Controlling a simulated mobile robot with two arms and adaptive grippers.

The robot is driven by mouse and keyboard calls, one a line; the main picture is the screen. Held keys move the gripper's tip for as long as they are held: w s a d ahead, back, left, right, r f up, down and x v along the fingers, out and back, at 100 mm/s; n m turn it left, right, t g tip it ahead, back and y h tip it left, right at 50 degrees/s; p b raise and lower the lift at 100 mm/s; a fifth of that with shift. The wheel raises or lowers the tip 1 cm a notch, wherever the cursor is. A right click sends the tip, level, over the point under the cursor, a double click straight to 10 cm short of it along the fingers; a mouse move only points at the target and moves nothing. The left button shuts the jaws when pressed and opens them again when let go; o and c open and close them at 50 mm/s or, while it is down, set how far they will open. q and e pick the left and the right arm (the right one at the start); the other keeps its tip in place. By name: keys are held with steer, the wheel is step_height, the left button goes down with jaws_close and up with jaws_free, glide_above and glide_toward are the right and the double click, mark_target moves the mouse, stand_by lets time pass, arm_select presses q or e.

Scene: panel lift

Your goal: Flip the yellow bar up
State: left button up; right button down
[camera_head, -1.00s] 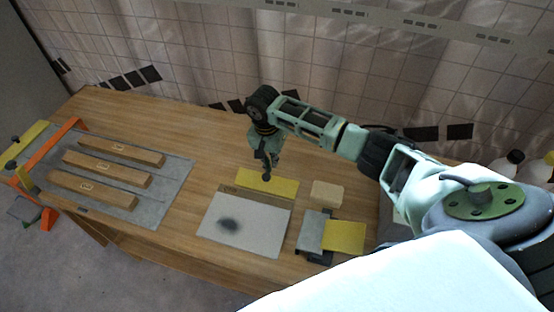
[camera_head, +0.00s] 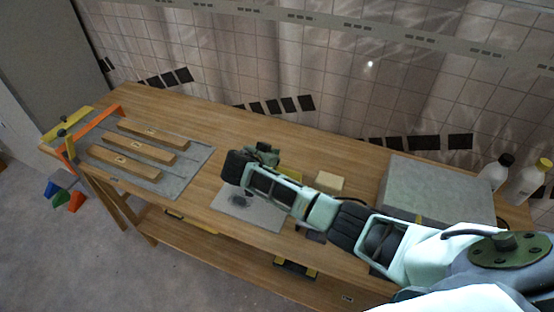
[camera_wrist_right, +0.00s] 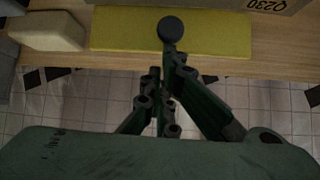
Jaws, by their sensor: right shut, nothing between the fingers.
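The yellow bar (camera_wrist_right: 120,30) lies along the wooden table's edge in the right wrist view, beside a strip marked Q230 (camera_wrist_right: 215,4). In the head view my arm covers most of the bar, and only a yellow sliver (camera_head: 290,177) shows. The pale panel (camera_head: 262,213) with a dark smudge lies in front of it, partly hidden by my arm. Contact cannot be told. My left gripper is not in view.
A beige block (camera_head: 329,181) sits to the right of the bar. A large grey box (camera_head: 435,185) and bottles (camera_head: 495,172) stand farther right. Wooden bars (camera_head: 145,143) lie on a grey mat (camera_head: 190,178) at the left, by an orange frame (camera_head: 68,155). A tiled wall is behind.

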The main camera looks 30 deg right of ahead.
mark_target(277, 168)
steer(key=shift+s+a+f, duration=0.15)
steer(key=shift+s+a, duration=0.05)
steer(key=shift+a, duration=0.1)
steer(key=shift+s+a, duration=0.15)
steer(key=shift+s, duration=0.05)
steer(key=shift+s+a+f, duration=0.4)
steer(key=shift+s+f, duration=0.05)
steer(key=shift+s, duration=0.05)
steer(key=shift+s+a, duration=0.2)
steer(key=shift+a, duration=0.1)
steer(key=shift+w+r, duration=0.1)
steer(key=shift+r, duration=0.1)
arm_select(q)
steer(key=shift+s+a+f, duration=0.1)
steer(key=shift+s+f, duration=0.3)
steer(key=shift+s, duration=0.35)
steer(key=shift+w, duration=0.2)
arm_select(e)
steer(key=shift+w+d, duration=0.1)
steer(key=shift+d, duration=0.1)
